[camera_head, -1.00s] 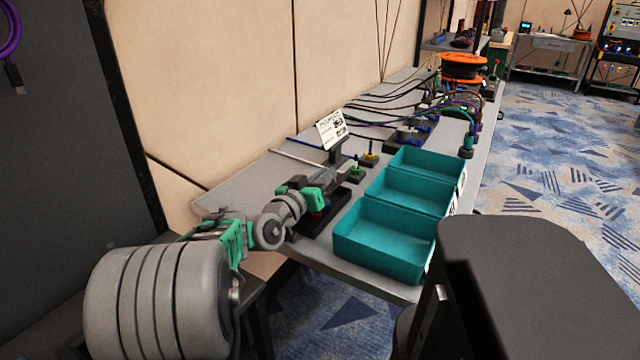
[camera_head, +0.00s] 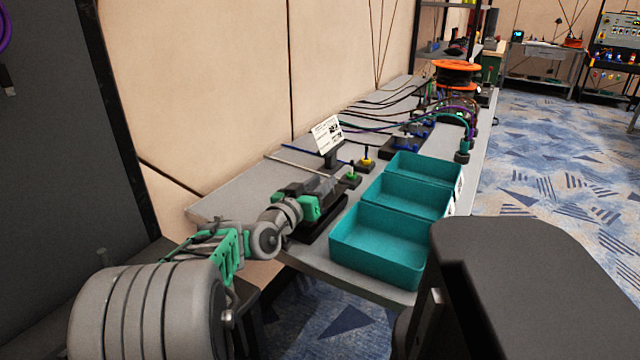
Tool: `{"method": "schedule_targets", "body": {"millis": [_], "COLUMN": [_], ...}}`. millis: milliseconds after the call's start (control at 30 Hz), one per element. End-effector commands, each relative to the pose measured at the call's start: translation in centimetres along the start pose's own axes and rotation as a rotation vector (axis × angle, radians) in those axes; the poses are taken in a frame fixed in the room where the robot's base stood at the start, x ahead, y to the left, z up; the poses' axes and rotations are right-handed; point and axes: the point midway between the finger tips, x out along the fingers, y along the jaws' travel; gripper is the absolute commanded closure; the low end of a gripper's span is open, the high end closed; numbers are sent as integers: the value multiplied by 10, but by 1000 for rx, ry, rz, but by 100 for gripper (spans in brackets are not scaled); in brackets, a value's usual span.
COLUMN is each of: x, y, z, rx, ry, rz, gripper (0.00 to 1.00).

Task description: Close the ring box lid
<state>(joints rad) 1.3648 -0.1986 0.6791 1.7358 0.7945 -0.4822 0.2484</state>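My arm reaches from the lower left over the near end of the grey workbench (camera_head: 228,202). My gripper (camera_head: 326,186) is at its tip, beyond the green wrist parts. Its fingers are small and dark, and I cannot tell whether they are open or shut. A low black tray or box (camera_head: 331,217) lies on the bench just under and beside the gripper, partly hidden by it. I cannot make out a ring box or its lid for certain, nor whether the gripper touches anything.
Three teal bins (camera_head: 375,279) stand in a row right of the gripper. A white sign on a stand (camera_head: 327,134) and small green (camera_head: 350,176) and yellow (camera_head: 366,160) plugs on black bases stand behind it. Cables and an orange spool (camera_head: 457,70) are farther back.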

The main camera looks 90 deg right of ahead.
Motion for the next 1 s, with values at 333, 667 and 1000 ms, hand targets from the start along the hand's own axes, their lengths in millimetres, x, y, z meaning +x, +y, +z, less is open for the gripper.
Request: {"method": "schedule_targets", "body": {"millis": [333, 667, 1000], "x": [-4, -67, -79], "y": [2, -2, 0], "z": [-2, -2, -1], "rx": [0, -1, 0], "ry": [2, 2, 1], "rz": [3, -3, 2], "gripper": [69, 69, 69]}}
